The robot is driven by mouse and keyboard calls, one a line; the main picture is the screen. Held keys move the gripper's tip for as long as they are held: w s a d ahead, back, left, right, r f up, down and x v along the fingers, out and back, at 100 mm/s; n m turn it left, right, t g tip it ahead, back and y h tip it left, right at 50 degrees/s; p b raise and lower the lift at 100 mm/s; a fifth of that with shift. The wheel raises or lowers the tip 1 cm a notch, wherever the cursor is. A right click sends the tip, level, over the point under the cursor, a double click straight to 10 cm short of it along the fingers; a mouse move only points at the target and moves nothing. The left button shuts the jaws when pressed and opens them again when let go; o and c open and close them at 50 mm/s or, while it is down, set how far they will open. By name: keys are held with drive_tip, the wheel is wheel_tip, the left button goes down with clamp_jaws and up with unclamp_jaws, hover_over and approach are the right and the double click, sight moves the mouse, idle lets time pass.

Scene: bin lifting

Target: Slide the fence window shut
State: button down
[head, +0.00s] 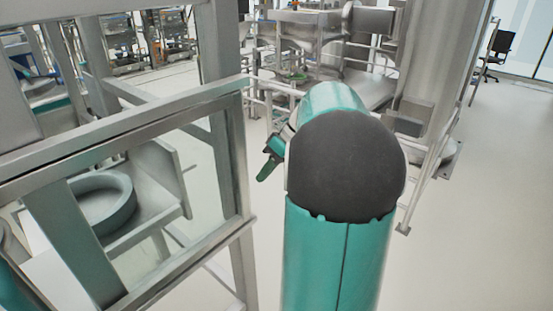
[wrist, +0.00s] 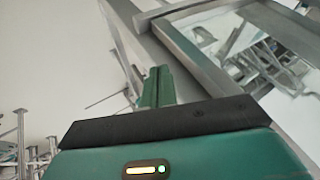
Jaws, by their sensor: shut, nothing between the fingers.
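The fence window (head: 236,160) is a grey metal frame with a clear pane, at the left of the head view. Its right upright stands beside a fence post (head: 216,45). My gripper (head: 268,168) has teal fingers and is just right of the window's right upright in that view, partly hidden behind my own arm. In the wrist view my gripper (wrist: 157,85) is shut and empty, with its fingertips close to the slanting metal frame (wrist: 192,62). I cannot tell whether they touch it.
Behind the window are a grey round ring (head: 103,203) and a metal tray-like structure. Steel machinery (head: 315,30) stands at the back, with a railing (head: 425,185) at the right.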

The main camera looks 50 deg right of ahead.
drive_tip(key=a, duration=0.2)
drive_tip(key=shift+s+a+r, duration=0.1)
drive_tip(key=shift+a, duration=0.3)
